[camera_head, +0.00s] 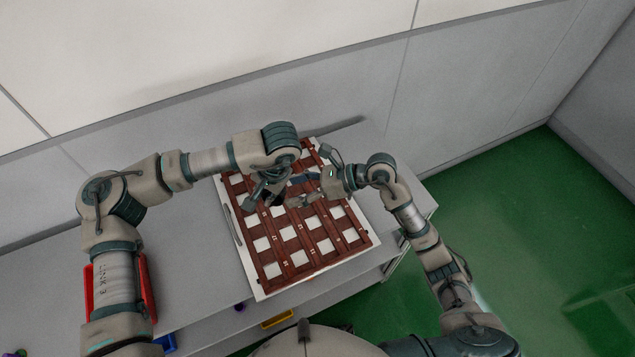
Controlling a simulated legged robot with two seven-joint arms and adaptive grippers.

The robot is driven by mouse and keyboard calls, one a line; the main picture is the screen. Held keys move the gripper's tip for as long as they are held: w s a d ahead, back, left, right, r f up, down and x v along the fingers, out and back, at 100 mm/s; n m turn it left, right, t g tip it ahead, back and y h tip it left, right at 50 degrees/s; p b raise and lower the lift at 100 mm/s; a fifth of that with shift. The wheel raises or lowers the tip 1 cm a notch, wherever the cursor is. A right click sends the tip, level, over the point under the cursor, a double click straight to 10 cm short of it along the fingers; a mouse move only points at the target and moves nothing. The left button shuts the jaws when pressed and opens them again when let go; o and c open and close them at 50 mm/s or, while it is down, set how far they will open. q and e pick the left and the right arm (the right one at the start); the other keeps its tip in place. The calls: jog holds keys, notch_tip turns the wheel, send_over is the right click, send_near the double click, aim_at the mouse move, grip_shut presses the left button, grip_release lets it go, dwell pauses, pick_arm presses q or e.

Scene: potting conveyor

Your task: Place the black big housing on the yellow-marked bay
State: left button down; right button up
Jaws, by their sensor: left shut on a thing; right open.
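A reddish-brown grid board (285,269) with white square bays lies on a white sheet on the grey table. My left gripper (262,198) is over the left middle of the board. It is shut on a small dark object (277,199), which blends with the fingers, so I cannot tell its shape or confirm it is the black big housing. My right gripper (310,190) is open and empty, just right of the left one, over the board. No yellow marking is clear on the board; the arms hide part of its far half.
The grey table (200,260) is clear left of the board. A red bin (148,288) shows behind my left arm. A yellow bin (277,318) and a blue bin (165,342) sit below the table's front edge. A wall (340,90) stands behind.

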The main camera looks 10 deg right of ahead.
aim_at(279, 200)
pick_arm(q)
jog(key=shift+a, duration=0.2)
pick_arm(e)
jog(key=shift+x, duration=1.35)
pick_arm(q)
jog(key=shift+d, duration=0.1)
pick_arm(e)
jog(key=shift+d, duration=0.1)
pick_arm(q)
jog(key=shift+d, duration=0.1)
pick_arm(e)
jog(key=shift+d, duration=0.1)
jog(key=shift+c, duration=1.4)
pick_arm(q)
jog(key=shift+s+d, duration=0.1)
jog(key=shift+d, duration=0.05)
pick_arm(e)
jog(key=shift+d, duration=0.15)
jog(key=c, duration=0.9)
pick_arm(q)
jog(key=c, duration=1.1)
grip_release()
pick_arm(e)
grip_shut()
pick_arm(q)
jog(key=shift+o, duration=0.2)
pick_arm(e)
jog(key=shift+a, duration=0.2)
